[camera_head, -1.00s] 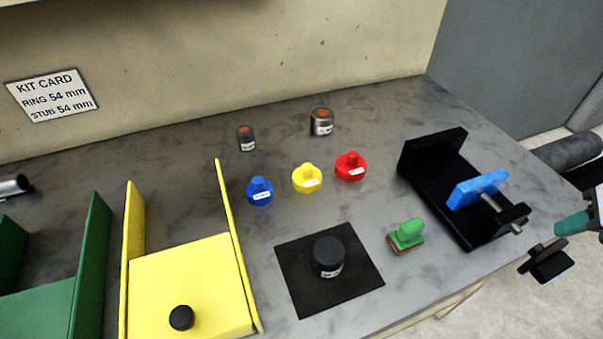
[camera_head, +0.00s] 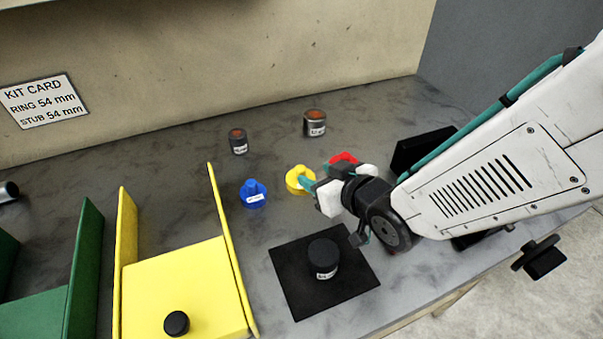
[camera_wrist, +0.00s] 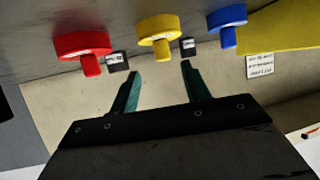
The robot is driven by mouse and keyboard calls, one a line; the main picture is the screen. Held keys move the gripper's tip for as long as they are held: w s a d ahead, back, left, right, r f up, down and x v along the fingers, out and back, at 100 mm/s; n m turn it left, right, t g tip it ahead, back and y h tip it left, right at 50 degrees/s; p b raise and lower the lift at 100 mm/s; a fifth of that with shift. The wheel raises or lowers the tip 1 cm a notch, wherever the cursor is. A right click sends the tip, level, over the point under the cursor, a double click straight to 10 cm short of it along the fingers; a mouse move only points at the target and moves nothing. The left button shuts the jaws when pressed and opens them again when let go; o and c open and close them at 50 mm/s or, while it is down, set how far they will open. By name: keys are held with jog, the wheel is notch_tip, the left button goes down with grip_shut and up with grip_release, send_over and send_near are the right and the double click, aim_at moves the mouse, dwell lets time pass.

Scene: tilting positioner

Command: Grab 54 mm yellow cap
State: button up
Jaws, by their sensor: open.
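The yellow cap (camera_head: 294,180), a round disc with a knob on top, stands on the grey bench between the blue and red caps. It also shows in the wrist view (camera_wrist: 157,28), with its knob pointing between my fingers. My gripper (camera_head: 309,186) is at the right side of the yellow cap in the head view and partly covers it. In the wrist view my gripper (camera_wrist: 160,67) has its two teal fingers apart, with nothing between them. I cannot tell whether a finger touches the cap. The cap's label is hidden in the head view.
The blue cap (camera_head: 252,194) stands left of the yellow one. The red cap (camera_head: 342,159) is close on the right, partly hidden by my gripper. Two grey cylinders (camera_head: 238,142) (camera_head: 315,124) stand behind. A black cylinder (camera_head: 322,258) sits on a black mat (camera_head: 300,298) in front.

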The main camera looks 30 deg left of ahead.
aim_at(304, 171)
jog(key=x, duration=0.7)
jog(key=shift+s+a, duration=0.15)
jog(key=shift+s, duration=0.05)
grip_shut()
